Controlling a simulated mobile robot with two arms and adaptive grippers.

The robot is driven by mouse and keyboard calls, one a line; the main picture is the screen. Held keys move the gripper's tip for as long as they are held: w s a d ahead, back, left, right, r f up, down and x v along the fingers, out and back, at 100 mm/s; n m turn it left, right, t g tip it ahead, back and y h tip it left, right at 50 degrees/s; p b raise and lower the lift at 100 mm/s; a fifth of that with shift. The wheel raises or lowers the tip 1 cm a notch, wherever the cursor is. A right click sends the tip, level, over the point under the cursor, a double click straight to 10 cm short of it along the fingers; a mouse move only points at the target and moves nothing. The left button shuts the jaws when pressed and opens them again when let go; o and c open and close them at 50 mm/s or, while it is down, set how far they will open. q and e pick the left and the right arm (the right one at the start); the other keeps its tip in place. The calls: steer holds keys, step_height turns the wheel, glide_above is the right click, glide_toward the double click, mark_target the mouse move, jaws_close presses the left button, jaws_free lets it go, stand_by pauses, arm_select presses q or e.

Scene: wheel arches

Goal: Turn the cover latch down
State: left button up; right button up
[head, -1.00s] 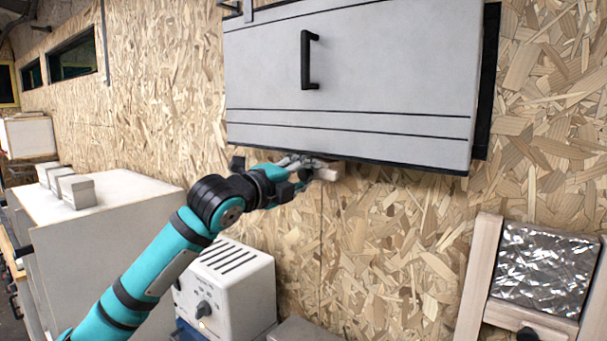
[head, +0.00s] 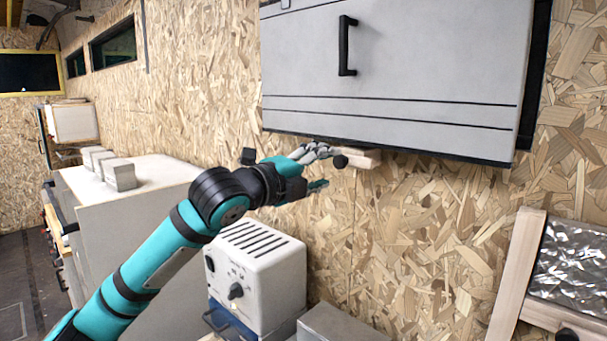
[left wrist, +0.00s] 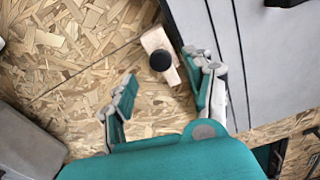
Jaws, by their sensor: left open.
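The latch is a pale wooden bar (head: 367,159) with a round black knob (head: 340,161). It lies roughly level just below the lower edge of the grey cover (head: 400,70), which has a black handle (head: 345,46). My left gripper (head: 322,168) is open just left of the knob, one finger higher and one lower. In the left wrist view, the gripper (left wrist: 165,80) has its fingers spread and empty. The knob (left wrist: 160,61) and bar (left wrist: 155,42) show ahead of the gap, nearer the finger on the cover side. My right gripper is out of view.
A white box with a dial (head: 255,265) stands below my left arm. A pale cabinet (head: 130,215) with small blocks on top is at left. A wood-framed shiny panel (head: 570,265) is at lower right. The chipboard wall below the latch is clear.

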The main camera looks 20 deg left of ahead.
arm_select(q)
steer(key=v, duration=0.6)
steer(key=shift+d+f, duration=0.1)
